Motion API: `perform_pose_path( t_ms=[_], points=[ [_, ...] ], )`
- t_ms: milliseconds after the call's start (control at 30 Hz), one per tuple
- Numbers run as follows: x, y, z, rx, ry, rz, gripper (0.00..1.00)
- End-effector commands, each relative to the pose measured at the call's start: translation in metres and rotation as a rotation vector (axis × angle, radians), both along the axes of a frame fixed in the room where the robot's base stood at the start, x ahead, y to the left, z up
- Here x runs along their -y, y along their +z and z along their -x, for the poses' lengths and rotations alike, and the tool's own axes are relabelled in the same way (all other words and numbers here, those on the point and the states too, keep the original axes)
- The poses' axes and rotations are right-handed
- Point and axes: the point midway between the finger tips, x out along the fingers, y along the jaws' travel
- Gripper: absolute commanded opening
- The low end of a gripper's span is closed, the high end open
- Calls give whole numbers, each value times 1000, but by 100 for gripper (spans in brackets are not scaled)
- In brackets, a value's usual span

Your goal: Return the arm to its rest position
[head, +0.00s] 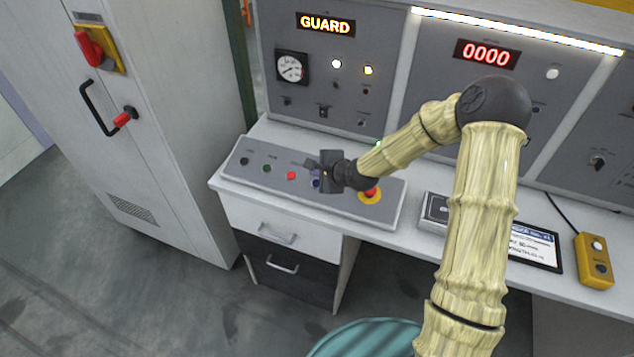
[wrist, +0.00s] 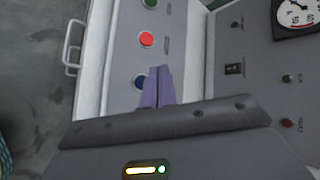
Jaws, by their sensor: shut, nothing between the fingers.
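My arm reaches from the lower right over the control desk in the head view. My gripper (head: 312,164) hangs above the sloped button panel (head: 262,188), close to its blue button. In the wrist view the two fingers of my gripper (wrist: 158,72) are together, with nothing between them. A blue button (wrist: 141,82) lies just left of the fingers, partly hidden; I cannot tell whether they touch it. A red button (wrist: 147,39) is beyond it. The yellow-ringed emergency stop (head: 370,196) is partly behind my wrist.
An upright panel with a lit GUARD sign (head: 326,24) and a gauge (head: 292,67) stands behind the desk. A counter panel reads 0000 (head: 485,54). A tablet (head: 535,246) and yellow control box (head: 594,262) lie right. A grey cabinet (head: 160,150) stands left.

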Motion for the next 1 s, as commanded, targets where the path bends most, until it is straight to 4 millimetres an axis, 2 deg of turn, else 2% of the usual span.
perform_pose_path(
  t_ms=[300, 467, 667, 800, 1000],
  points=[
    [1, 1, 2, 3, 11, 17, 0],
    [13, 5, 19, 18, 106, 165, 0],
    [50, 20, 63, 34, 341, 503, 0],
    [82, 38, 98, 27, 509, 713, 0],
    [124, 69, 155, -1, 741, 940, 0]
  ],
)
